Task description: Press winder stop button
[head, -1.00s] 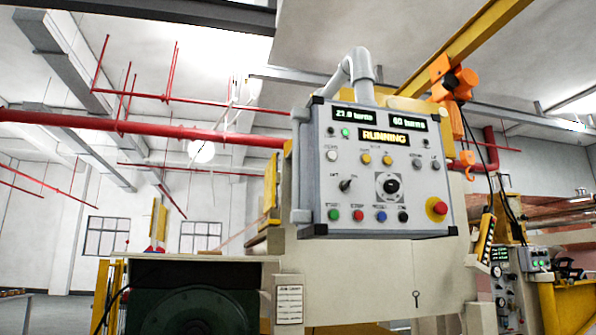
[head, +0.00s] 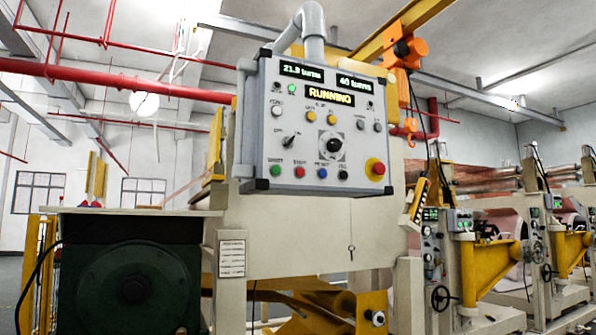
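A grey control panel (head: 262,125) hangs from a curved grey pipe, high in the middle of the head view. A red button (head: 300,171) sits in its bottom row, between a green button (head: 275,170) and a blue button (head: 322,173); its small label is too blurred to read surely. A large red mushroom button (head: 377,168) on a yellow base is at the lower right. The amber display (head: 330,98) reads RUNNING. The green displays above read about 21.9 turns and 60 turns. Neither of my grippers is in view.
A dark green motor housing (head: 130,285) stands below left of the panel. Yellow-armed machines (head: 495,270) with handwheels stand at right. An orange hoist (head: 403,55) hangs right of the panel. The space before the panel looks clear.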

